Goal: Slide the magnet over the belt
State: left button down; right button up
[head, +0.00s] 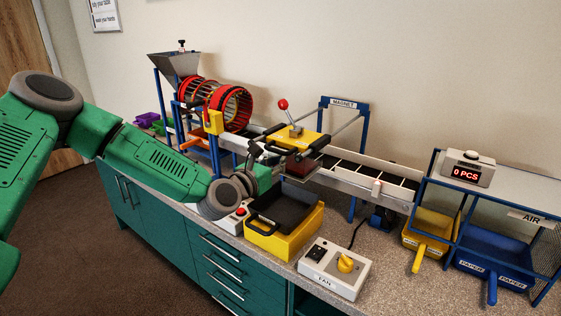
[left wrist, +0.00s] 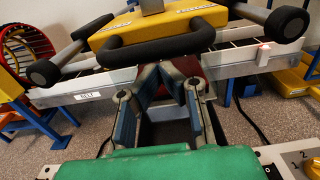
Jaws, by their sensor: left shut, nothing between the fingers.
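The magnet (head: 297,140) is a yellow plate with black handles and a red-knobbed lever, carried on rails at a blue frame marked MAGNET. A dark red block shows under it. My left gripper (head: 259,151) is at the magnet's near left side, partly hard to make out. In the left wrist view the gripper (left wrist: 172,72) is shut and empty; contact with the handle cannot be told.
A yellow tray (head: 267,228) stands in front of the belt, beside a red-button box (head: 234,219) and a FAN box (head: 333,270). A red drum (head: 232,106) and hopper (head: 175,64) stand left. Yellow (head: 427,228) and blue (head: 495,258) bins are right, under a counter (head: 467,170) reading 0 PCS.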

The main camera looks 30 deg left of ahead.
pick_arm(q)
jog(key=shift+w+d+r, duration=0.15)
jog(key=shift+w+d, duration=0.05)
jog(key=shift+d, duration=0.35)
pick_arm(e)
jog(key=shift+d+f, duration=0.1)
jog(key=shift+d, duration=0.3)
